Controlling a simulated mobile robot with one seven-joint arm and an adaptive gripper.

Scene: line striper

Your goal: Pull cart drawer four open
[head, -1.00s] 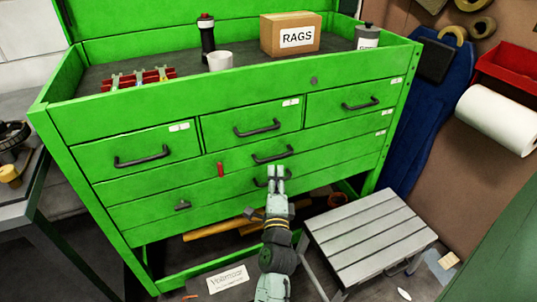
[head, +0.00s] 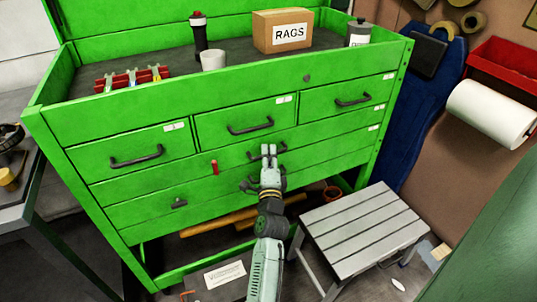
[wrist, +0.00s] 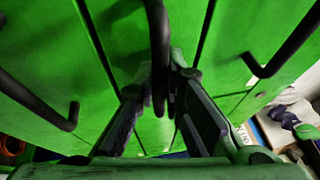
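The green cart (head: 240,105) has three small drawers in its upper row and two wide drawers below. Drawer four, the upper wide one, has a dark bar handle (head: 283,150) near its middle, partly hidden by my gripper. My gripper (head: 268,150) is at this handle, in front of the drawer face. In the wrist view the handle (wrist: 157,45) runs between the two fingers (wrist: 162,95), which stand apart on either side of it. Whether either finger touches the bar is hard to tell. All drawers look closed.
A grey slatted step stool (head: 365,230) stands on the floor to the right of my arm. A red piece (head: 215,167) sticks out of the wide drawer fronts. The RAGS box (head: 285,32), a bottle, a mug and a tool rack are on the cart top.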

